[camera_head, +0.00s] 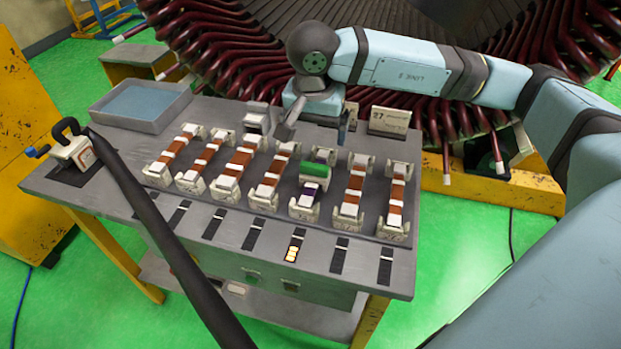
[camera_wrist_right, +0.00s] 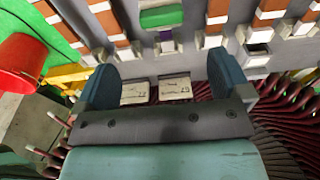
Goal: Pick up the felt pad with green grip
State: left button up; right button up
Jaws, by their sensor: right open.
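The felt pad's green grip (camera_head: 316,172) shows as a green block in one slot of the rack, right of its middle, with a purple part (camera_head: 309,190) just in front of it. The green grip (camera_wrist_right: 161,17) is also at the top of the right wrist view. Any felt beneath it is hidden. My right gripper (camera_head: 314,128) hangs behind the green grip, pointing down, apart from it. In the right wrist view its two fingers (camera_wrist_right: 163,76) are spread wide with nothing held between them. My left gripper is not in view.
Rack slots on both sides hold brown-and-white pieces (camera_head: 241,160). A grey tray (camera_head: 141,124) stands at the table's back left. A label card (camera_head: 390,121) stands behind the rack. A dark bar (camera_head: 165,240) crosses the front left. The large coil (camera_head: 230,50) rises behind the table.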

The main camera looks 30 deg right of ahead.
aim_at(315, 172)
jog(key=f, duration=0.4)
jog(key=w+d+f, duration=0.1)
jog(key=f, duration=0.8)
jog(key=shift+w+d+f, duration=0.15)
jog(key=shift+w+f, duration=0.05)
jog(key=shift+f, duration=0.1)
jog(key=c, duration=1.1)
jog(key=shift+r, duration=0.2)
